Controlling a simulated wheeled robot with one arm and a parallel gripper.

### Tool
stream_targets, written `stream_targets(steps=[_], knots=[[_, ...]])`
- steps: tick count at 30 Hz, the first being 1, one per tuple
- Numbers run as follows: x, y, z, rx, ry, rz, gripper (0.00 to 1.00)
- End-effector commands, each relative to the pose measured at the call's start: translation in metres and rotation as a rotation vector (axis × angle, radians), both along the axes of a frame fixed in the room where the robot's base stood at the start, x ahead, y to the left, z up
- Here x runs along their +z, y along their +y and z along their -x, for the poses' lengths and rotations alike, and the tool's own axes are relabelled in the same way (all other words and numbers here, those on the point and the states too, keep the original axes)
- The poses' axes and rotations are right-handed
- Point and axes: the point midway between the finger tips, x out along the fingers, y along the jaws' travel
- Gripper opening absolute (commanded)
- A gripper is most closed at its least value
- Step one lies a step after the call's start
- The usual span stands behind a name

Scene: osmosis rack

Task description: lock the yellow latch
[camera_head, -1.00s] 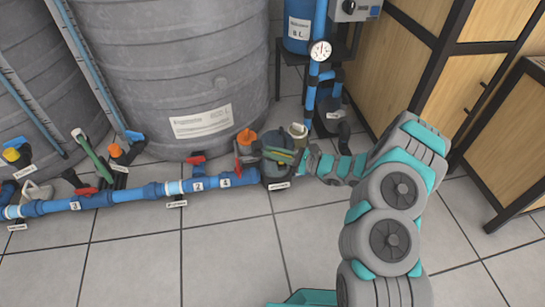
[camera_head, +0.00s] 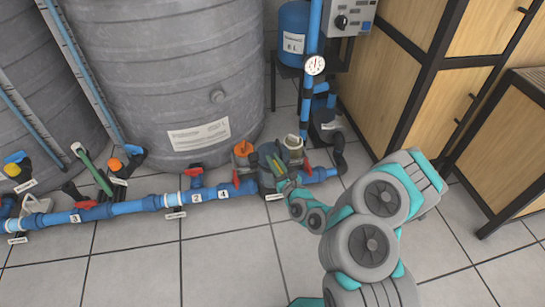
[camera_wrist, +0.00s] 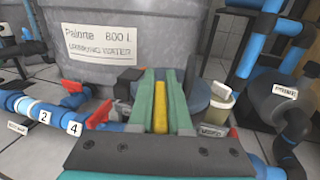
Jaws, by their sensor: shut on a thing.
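The yellow latch (camera_wrist: 161,107) shows in the wrist view as an upright yellow bar between my two green fingers. My gripper (camera_wrist: 160,100) is shut on it, one finger on each side. In the head view my gripper (camera_head: 277,165) is at the grey housing (camera_head: 267,184) at the right end of the blue pipe. There the fingers and the housing overlap, and the latch itself is hard to make out. The latch's lower end and its pivot are hidden behind my gripper.
A blue pipe (camera_head: 130,207) with red-handled valves runs left along the floor. A large grey tank (camera_head: 175,65) stands behind it. An orange knob (camera_head: 243,147) and a white-topped cup (camera_head: 292,141) flank the housing closely. Wooden cabinets (camera_head: 415,55) stand at right; front floor tiles are clear.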

Motion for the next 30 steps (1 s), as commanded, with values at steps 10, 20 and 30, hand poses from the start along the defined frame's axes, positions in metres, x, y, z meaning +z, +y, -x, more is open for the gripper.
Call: stream_targets(steps=[10, 20, 30], knots=[[0.0001, -0.0016, -0.0007, -0.101, 0.0, -0.001, 0.0], [-0.0004, -0.0032, -0.0017, -0.115, -0.001, -0.001, 0.0], [-0.0001, -0.0031, -0.0019, -0.114, -0.001, -0.002, 0.4]])
